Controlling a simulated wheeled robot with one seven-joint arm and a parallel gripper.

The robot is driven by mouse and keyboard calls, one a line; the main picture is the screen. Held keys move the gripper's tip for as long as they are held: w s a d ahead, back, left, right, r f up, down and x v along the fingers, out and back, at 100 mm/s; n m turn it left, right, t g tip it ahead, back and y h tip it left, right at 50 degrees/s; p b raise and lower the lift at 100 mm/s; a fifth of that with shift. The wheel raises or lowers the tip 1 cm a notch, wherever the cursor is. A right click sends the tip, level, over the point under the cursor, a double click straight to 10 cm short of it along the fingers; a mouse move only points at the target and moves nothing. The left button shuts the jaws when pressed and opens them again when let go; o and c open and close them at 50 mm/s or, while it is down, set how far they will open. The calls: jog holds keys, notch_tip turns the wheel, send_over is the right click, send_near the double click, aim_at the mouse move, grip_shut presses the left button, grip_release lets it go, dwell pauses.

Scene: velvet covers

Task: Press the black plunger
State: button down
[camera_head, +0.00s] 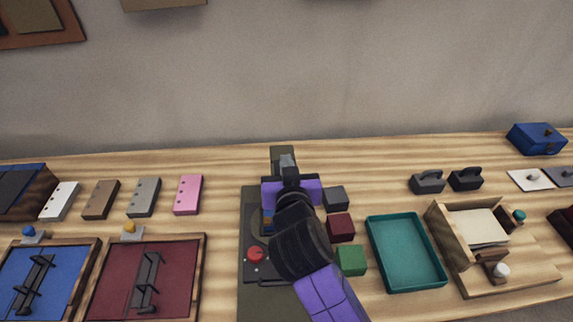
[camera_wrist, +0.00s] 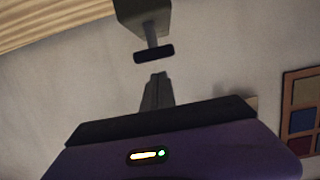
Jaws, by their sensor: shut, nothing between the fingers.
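The black plunger (camera_wrist: 153,53) shows in the wrist view as a dark bar on a short grey rod coming out of an olive-grey block (camera_wrist: 141,14). In the head view the block (camera_head: 281,152) stands at the back of the table, and my arm hides the plunger. My gripper (camera_wrist: 160,76) is shut and empty. Its fingertips are close to the plunger bar, with a small gap between them in the wrist picture. In the head view my gripper (camera_head: 287,161) is in front of the block.
A dark green panel (camera_head: 248,292) with a red button (camera_head: 255,254) lies under my arm. Grey, dark red (camera_head: 341,227) and green (camera_head: 351,260) cubes stand to its right, beside a teal tray (camera_head: 377,248). Framed blue and red boards lie left.

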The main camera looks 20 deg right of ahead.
jog(key=shift+f, duration=0.75)
